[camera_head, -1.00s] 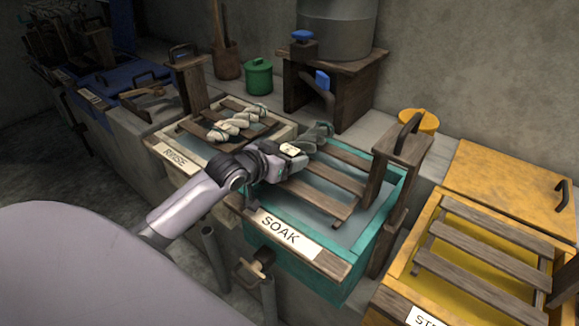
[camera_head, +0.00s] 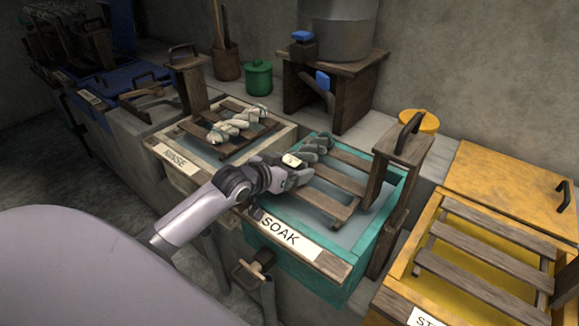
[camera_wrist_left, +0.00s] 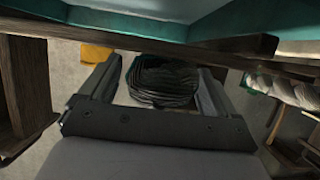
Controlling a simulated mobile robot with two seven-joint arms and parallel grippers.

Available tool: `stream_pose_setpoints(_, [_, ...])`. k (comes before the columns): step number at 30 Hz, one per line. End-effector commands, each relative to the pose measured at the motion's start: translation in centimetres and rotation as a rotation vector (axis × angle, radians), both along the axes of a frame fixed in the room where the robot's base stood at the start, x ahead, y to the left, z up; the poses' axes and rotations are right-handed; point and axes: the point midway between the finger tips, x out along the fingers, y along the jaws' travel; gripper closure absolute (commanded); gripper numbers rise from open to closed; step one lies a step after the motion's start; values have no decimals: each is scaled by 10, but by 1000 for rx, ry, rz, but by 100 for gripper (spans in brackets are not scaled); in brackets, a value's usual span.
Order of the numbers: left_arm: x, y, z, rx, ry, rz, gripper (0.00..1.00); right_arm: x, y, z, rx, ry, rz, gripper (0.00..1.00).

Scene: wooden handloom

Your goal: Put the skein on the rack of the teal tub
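The dark grey-green twisted skein (camera_head: 317,146) lies at the left end of the slatted rack (camera_head: 335,178) of the teal tub (camera_head: 300,268), labelled SOAK. It appears to rest on the slats; the contact is not clear. My left gripper (camera_head: 298,177) is at its near side, low over the tub's left part. In the left wrist view, the skein's coiled end (camera_wrist_left: 165,82) sits between the two spread fingers (camera_wrist_left: 160,85), with a visible gap on the left side. The gripper looks open around it. My right gripper is not in view.
A cream skein (camera_head: 238,124) lies on the rack of the RINSE tub to the left. A wooden upright with a handle (camera_head: 398,160) stands at the teal rack's right end. A yellow tub (camera_head: 480,270) is at right. The right slats of the teal rack are bare.

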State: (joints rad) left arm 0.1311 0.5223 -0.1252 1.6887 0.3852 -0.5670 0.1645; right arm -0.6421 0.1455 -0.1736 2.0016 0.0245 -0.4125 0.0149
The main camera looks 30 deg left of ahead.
Motion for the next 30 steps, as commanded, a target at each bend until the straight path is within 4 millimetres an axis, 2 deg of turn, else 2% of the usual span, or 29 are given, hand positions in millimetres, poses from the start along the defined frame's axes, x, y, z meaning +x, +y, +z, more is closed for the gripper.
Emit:
stream_pose_setpoints(8, [-11,1,4,1,1,0,9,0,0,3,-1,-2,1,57])
stream_pose_setpoints(21, [-75,6,31,0,2,0,9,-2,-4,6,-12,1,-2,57])
stream_pose_setpoints(30, [-104,9,43,0,1,0,9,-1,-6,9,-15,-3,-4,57])
